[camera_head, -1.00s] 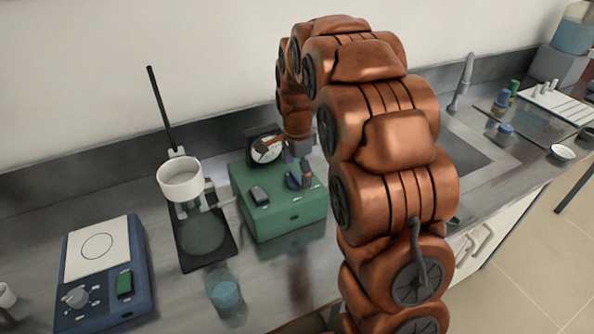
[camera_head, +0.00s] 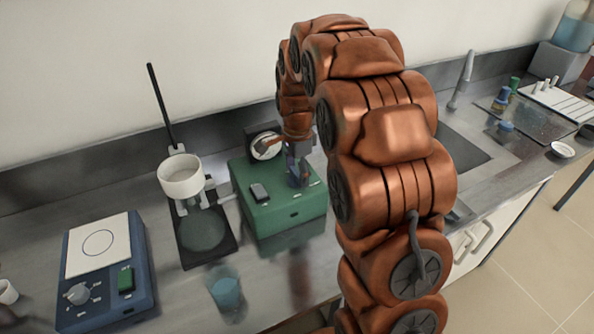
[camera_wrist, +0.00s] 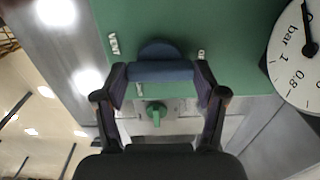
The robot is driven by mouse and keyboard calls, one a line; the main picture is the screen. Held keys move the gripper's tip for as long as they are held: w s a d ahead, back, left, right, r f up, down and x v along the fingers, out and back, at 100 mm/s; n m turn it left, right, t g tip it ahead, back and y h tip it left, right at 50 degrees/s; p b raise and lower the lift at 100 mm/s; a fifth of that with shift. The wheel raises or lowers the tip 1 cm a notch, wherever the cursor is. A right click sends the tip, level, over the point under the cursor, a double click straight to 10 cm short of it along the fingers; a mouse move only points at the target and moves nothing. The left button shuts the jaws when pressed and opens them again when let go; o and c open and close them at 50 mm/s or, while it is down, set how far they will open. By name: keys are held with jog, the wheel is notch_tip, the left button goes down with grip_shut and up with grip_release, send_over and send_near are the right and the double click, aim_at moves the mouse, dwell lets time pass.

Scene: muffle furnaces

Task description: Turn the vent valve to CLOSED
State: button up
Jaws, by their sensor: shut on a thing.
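The valve's blue-grey bar handle (camera_wrist: 160,71) stands on a round blue base on top of the green box (camera_head: 262,205). In the wrist view it lies across the picture, between my gripper's fingers (camera_wrist: 161,76). The fingers are shut on its two ends. In the head view my gripper (camera_head: 298,172) is at the right part of the box top and mostly hides the handle. Small white labels (camera_wrist: 114,44) (camera_wrist: 201,55) sit on both sides of the handle; I cannot read them.
A pressure gauge (camera_wrist: 302,52) marked in bar stands beside the box. A ring stand with a white cup (camera_head: 181,178), a beaker (camera_head: 224,290) and a blue hotplate (camera_head: 105,265) stand to the left. The sink is at the right.

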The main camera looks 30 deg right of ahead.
jog(key=shift+f+b, duration=0.1)
jog(key=shift+b, duration=0.3)
jog(key=n+b, duration=0.3)
jog(key=shift+f, duration=0.1)
jog(key=n+b, duration=0.4)
jog(key=n, duration=0.1)
jog(key=shift+a+n, duration=0.1)
jog(key=shift+n, duration=0.2)
jog(key=n+b, duration=0.2)
jog(key=n, duration=0.2)
jog(key=shift+b, duration=0.3)
jog(key=n+b, duration=0.1)
jog(key=n, duration=0.4)
jog(key=shift+r, duration=0.2)
jog(key=shift+n, duration=0.3)
jog(key=o, duration=1.1)
jog(key=shift+o, duration=0.2)
